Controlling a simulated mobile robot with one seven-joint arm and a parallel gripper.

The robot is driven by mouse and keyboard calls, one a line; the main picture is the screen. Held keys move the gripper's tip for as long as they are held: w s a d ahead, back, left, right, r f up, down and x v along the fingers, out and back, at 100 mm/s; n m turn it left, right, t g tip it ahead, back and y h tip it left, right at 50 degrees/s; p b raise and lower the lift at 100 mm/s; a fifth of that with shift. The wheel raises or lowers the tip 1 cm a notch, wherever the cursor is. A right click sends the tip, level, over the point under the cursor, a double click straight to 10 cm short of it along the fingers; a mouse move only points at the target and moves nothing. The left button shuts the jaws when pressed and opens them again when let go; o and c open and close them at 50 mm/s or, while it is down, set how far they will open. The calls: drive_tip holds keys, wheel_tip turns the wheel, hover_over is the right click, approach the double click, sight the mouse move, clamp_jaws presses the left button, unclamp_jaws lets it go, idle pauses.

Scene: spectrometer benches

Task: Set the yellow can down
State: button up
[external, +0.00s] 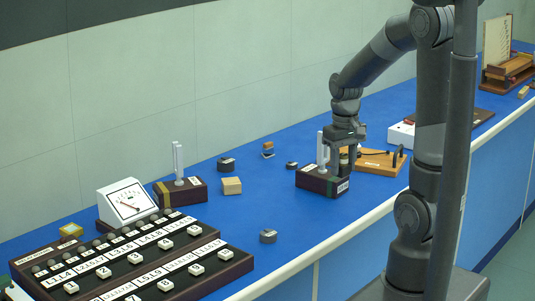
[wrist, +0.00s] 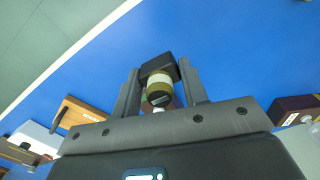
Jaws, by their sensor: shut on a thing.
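My gripper (external: 345,162) is shut on a small banded can (wrist: 160,86), cream and olive-yellow, between its two fingers (wrist: 158,95). In the external view the can (external: 344,157) is small and partly covered by the fingers. A dark block (wrist: 157,64) shows directly beyond the can in the wrist view; I cannot tell whether it is joined to it. The gripper is low over the blue bench, beside a dark tuning-fork box (external: 321,181). I cannot tell whether the can touches anything beneath it.
A wooden board with a lever (external: 378,162) lies just right of the gripper, with a white box (external: 402,136) behind. Small blocks, a second fork box (external: 180,191), a meter (external: 127,203) and a weight tray stand left. Blue bench (external: 305,222) is clear in front.

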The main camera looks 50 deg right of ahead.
drive_tip(key=shift+s+d+r, duration=0.3)
drive_tip(key=shift+d+r, duration=0.1)
drive_tip(key=shift+d, duration=0.1)
drive_tip(key=w+a, duration=0.4)
drive_tip(key=w, duration=0.9)
drive_tip(key=shift+f, duration=0.45)
drive_tip(key=w+a+f, duration=0.1)
drive_tip(key=w+a, duration=0.2)
drive_tip(key=w, duration=0.1)
drive_tip(key=w+a+f, duration=0.1)
drive_tip(key=w+a, duration=0.2)
drive_tip(key=w, duration=0.1)
drive_tip(key=w+a+f, duration=0.2)
drive_tip(key=w+a, duration=0.1)
drive_tip(key=w, duration=0.1)
drive_tip(key=shift+w+a, duration=0.1)
drive_tip(key=shift+a, duration=0.1)
drive_tip(key=shift+r, duration=0.1)
drive_tip(key=s+d+r, duration=0.5)
drive_tip(key=s+d, duration=0.5)
drive_tip(key=s, duration=0.1)
hover_over(256, 206)
drive_tip(key=shift+n, duration=0.3)
wheel_tip(256, 206, down, 7)
drive_tip(key=shift+f, duration=2.05)
drive_tip(key=shift+f, duration=0.1)
